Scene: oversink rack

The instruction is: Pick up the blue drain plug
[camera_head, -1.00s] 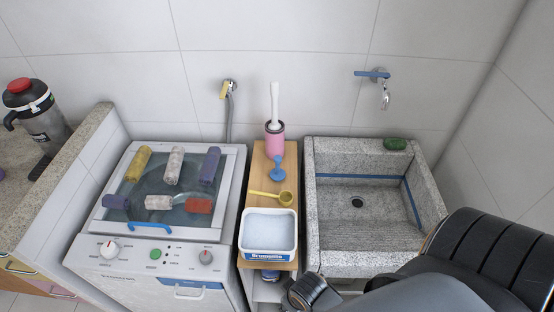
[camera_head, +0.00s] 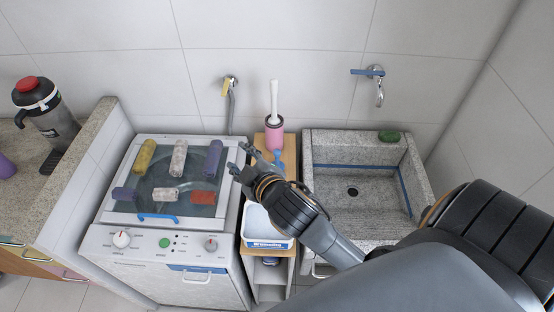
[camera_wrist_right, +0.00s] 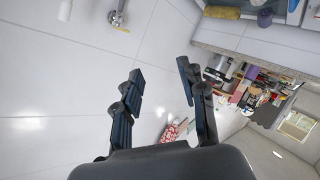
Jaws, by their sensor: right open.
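The blue drain plug (camera_head: 278,157) stands on the narrow wooden shelf between the washer and the sink, in front of the pink brush holder. In the head view its lower part is hidden behind my right arm. My right gripper (camera_head: 240,158) is open and empty, left of the plug over the washer's right edge, its fingers pointing up and left. In the right wrist view the open fingers (camera_wrist_right: 160,70) have only wall and distant room between them; I cannot make out the plug there. My left gripper is not in view.
A pink holder with a white-handled brush (camera_head: 274,132) stands behind the plug. A white tub (camera_head: 262,241) sits at the shelf's front. Several colored rolls lie on the washer lid (camera_head: 118,216).

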